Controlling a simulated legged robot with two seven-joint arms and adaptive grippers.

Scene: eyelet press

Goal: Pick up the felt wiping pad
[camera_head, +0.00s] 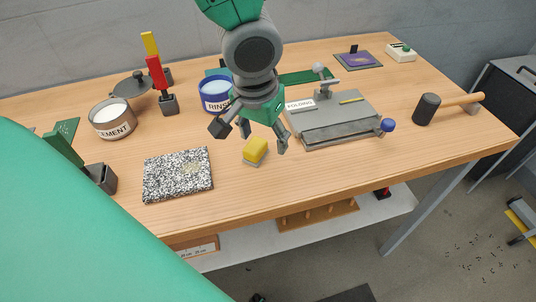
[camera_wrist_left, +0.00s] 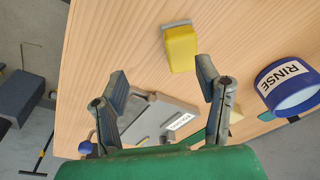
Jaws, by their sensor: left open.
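The felt wiping pad (camera_head: 256,149) is a small yellow block with a grey layer on its underside. It lies on the wooden table, in front of the blue rinse pot. In the left wrist view the pad (camera_wrist_left: 181,48) shows past the fingertips, with its grey edge at the top. My left gripper (camera_head: 250,137) is open, its fingers spread on either side of the pad in the head view. In the left wrist view the gripper (camera_wrist_left: 162,78) has nothing between its fingers, and the pad lies beyond them. My right gripper is not in view.
The blue rinse pot (camera_head: 215,94) and the cement pot (camera_head: 113,118) stand behind. A speckled slab (camera_head: 178,174) lies left of the pad. A grey folding plate (camera_head: 335,120) lies to its right, with a mallet (camera_head: 427,108) farther right. Bare wood lies in front.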

